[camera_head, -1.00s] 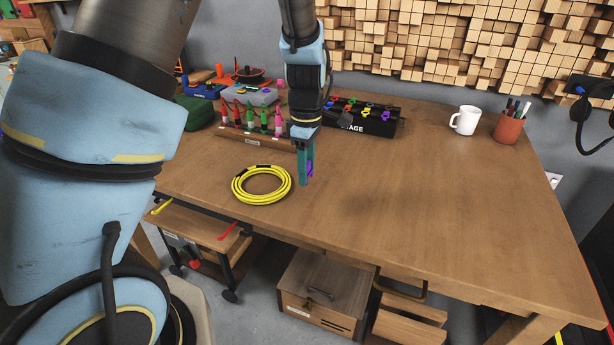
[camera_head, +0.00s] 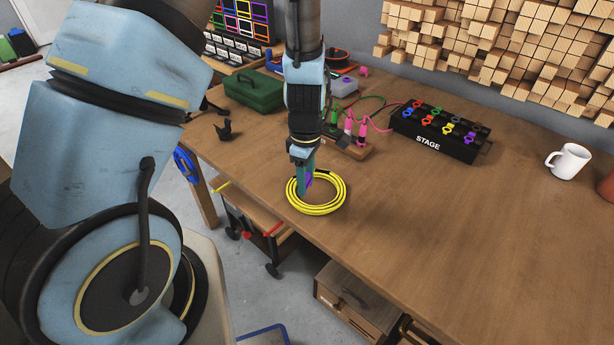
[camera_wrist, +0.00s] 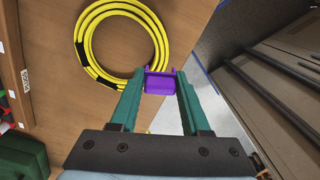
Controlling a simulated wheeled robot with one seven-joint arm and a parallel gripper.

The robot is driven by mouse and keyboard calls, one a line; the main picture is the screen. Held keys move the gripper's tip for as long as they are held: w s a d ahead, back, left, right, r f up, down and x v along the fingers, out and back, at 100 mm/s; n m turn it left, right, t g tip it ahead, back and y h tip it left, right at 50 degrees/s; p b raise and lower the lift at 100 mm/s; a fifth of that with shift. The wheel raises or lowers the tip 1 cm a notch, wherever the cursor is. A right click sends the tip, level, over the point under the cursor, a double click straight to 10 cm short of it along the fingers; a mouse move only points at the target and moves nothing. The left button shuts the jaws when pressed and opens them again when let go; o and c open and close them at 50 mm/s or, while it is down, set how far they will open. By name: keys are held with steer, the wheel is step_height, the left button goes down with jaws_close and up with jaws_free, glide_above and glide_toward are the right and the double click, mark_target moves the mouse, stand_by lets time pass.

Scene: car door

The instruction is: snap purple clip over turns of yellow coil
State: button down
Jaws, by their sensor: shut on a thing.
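The yellow coil (camera_head: 331,206) lies flat on the wooden table near its front edge, with black bands on its turns. In the wrist view the coil (camera_wrist: 163,38) is at the upper middle. My gripper (camera_head: 305,186) points down over the coil's left part. In the wrist view my gripper (camera_wrist: 160,88) has its teal fingers shut on the purple clip (camera_wrist: 160,82), which sits between the fingertips beside the coil's near edge. In the head view the clip (camera_head: 309,179) is partly hidden by a finger. I cannot tell whether the clip touches the coil.
A black STAGE box (camera_head: 440,132) with colored clips stands behind to the right. A wooden rack with colored plugs (camera_head: 350,145) is just behind my gripper. A green case (camera_head: 254,90) and a small black holder (camera_head: 224,130) are at left. The table's right side is mostly clear.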

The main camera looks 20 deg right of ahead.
mark_target(307, 205)
steer(key=shift+r, duration=0.1)
steer(key=shift+d+f+b, duration=0.1)
steer(key=shift+f+b, duration=1.75)
steer(key=shift+f, duration=1)
